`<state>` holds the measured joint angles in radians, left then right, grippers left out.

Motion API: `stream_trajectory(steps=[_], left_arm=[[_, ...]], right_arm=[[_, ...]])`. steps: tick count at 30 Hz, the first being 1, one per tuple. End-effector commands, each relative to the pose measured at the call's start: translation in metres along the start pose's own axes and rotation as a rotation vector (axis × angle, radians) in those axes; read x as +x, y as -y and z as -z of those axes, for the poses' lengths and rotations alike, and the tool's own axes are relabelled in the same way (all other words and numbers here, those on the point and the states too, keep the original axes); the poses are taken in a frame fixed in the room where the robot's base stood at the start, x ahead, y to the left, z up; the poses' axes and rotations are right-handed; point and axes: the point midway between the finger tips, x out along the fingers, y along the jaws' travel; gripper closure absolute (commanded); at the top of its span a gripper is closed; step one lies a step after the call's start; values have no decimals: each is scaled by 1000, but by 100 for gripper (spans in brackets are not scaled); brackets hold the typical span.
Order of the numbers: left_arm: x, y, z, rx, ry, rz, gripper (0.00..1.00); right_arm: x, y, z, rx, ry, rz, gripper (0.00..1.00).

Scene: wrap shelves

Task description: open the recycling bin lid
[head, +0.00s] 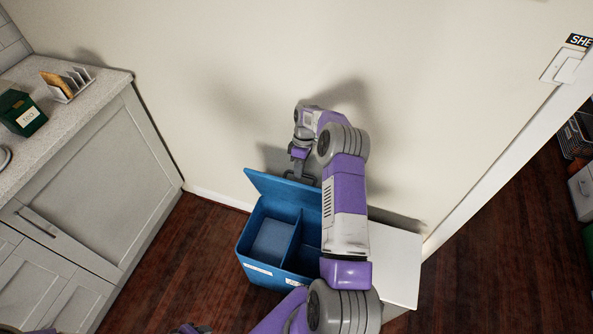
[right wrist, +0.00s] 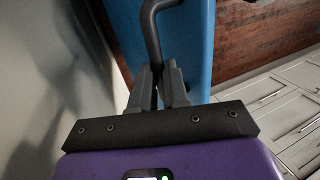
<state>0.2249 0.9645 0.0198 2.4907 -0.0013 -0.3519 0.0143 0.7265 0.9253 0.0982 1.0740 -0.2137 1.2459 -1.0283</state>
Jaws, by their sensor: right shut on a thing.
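The blue recycling bin (head: 258,268) stands on the floor against the wall, and its inside shows two compartments split by a divider. Its blue lid (head: 262,184) is raised and tilted up toward the wall at the back; my right arm hides its right part. My right gripper (head: 298,175) is behind the lid, near its upper edge. In the right wrist view the gripper (right wrist: 160,88) is shut on a dark bent bar handle (right wrist: 153,30), beside the blue lid panel (right wrist: 188,40).
A white-topped box (head: 397,260) stands right of the bin, partly behind my arm. A grey cabinet (head: 85,195) with a speckled counter is at left, holding a green tea box (head: 22,112) and a rack (head: 68,84). A doorway is at right. Wooden floor is clear left of the bin.

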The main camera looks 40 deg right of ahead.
Motion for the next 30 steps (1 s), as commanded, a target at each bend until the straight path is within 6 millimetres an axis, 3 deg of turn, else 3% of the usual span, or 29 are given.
stream_trajectory(steps=[1,6,7,12,22,30], left_arm=[[1,0,0,0,0,0,57],[1,0,0,0,0,0,57],[1,0,0,0,0,0,57],[1,0,0,0,0,0,57],[-1,0,0,0,0,0,57],[-14,-5,-1,0,0,0,57]], right_arm=[[10,-2,-7,3,14,4,100],[10,-2,-7,4,15,6,100],[10,-2,-7,4,15,6,84],[8,-1,-5,2,12,6,60],[1,1,-2,1,6,4,60],[-45,18,-2,0,5,1,60]])
